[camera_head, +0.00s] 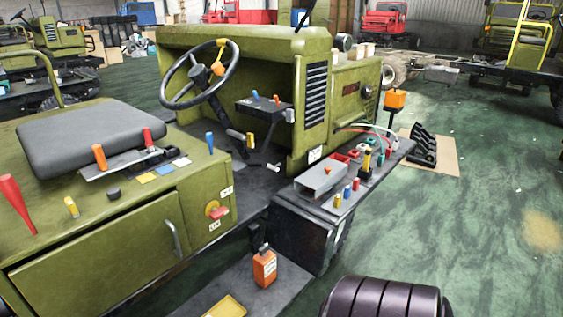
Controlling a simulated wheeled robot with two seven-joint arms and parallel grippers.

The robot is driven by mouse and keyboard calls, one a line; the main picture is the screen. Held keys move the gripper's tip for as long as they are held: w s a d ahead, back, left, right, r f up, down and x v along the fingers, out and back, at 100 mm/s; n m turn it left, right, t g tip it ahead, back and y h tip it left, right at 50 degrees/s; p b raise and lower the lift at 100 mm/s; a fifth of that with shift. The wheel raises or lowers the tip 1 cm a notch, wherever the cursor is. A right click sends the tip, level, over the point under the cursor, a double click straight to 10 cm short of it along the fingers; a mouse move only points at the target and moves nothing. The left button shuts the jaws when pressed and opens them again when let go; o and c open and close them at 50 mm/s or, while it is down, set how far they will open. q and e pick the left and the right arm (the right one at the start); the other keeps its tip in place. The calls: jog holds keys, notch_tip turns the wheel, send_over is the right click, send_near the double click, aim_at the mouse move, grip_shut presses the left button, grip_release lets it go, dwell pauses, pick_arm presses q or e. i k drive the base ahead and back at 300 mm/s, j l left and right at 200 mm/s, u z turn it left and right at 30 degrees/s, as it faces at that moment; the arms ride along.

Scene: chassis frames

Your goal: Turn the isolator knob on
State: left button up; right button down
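What looks like the isolator knob is a red handle (219,213) on a round yellow base. It is mounted on the end face of the green seat box (100,262), below the blue lever. Small white labels sit above and below it. The red handle appears to lie roughly level, but its exact setting is too small to read. Neither of my grippers shows in the head view, and nothing touches the knob.
An orange bottle (264,268) stands on the low step in front of the knob. A black box (305,226) with a control panel on top is to the right. A blue lever (209,142) rises above the knob. Green floor (480,220) is open at right.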

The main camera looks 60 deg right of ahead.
aim_at(216, 213)
jog(key=z, duration=1.55)
